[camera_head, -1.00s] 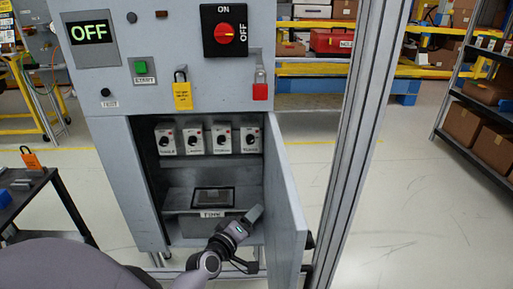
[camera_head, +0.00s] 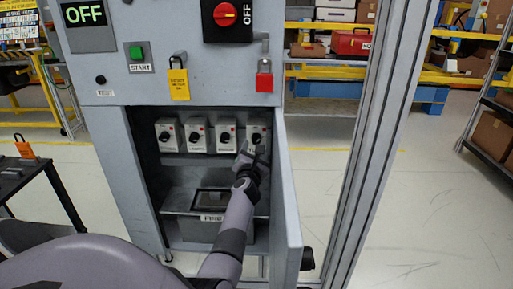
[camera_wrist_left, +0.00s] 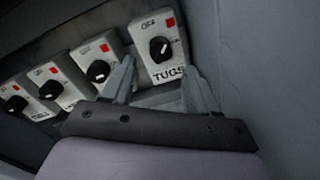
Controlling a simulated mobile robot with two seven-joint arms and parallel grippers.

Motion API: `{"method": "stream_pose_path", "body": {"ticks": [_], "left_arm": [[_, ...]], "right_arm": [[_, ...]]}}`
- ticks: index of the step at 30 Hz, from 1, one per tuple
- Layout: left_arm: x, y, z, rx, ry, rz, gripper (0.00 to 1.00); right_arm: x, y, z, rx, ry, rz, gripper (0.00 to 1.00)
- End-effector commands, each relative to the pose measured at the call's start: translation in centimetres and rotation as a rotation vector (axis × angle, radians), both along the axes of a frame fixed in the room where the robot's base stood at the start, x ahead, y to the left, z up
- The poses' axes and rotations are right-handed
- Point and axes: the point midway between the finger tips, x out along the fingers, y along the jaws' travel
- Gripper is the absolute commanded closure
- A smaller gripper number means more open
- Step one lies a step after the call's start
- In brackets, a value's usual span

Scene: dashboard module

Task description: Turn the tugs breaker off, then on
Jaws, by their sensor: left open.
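The tugs breaker (camera_head: 257,139) is the rightmost of several white boxes in the open cabinet. In the left wrist view the tugs breaker (camera_wrist_left: 158,46) shows its black round knob, a red square and the label TUGS. My left gripper (camera_head: 247,150) is in front of it in the head view, partly covering it. In the left wrist view my left gripper (camera_wrist_left: 160,85) is open, its fingers apart below the knob on either side of the TUGS label. I cannot tell whether the fingers touch the box. My right gripper is not in view.
Other breakers (camera_head: 196,134) stand in a row to the left. The open cabinet door (camera_head: 289,195) is close on the right. A bin labelled FIRE (camera_head: 208,217) sits below.

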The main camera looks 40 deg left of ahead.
Motion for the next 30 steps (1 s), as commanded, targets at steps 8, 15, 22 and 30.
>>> {"method": "stream_pose_path", "body": {"ticks": [8,15,22,30], "left_arm": [[2.8,2.1,-0.3,0.003,-0.001,-0.001,0.41],[3.8,2.9,0.0,0.004,0.000,0.000,0.41],[3.9,2.9,0.1,0.004,0.001,-0.001,0.41],[3.8,2.9,0.0,0.004,0.001,-0.001,0.97]], "right_arm": [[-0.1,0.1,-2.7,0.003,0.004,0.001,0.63],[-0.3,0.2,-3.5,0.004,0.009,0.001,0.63],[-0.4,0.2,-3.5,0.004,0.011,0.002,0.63],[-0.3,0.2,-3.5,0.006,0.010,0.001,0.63]]}}
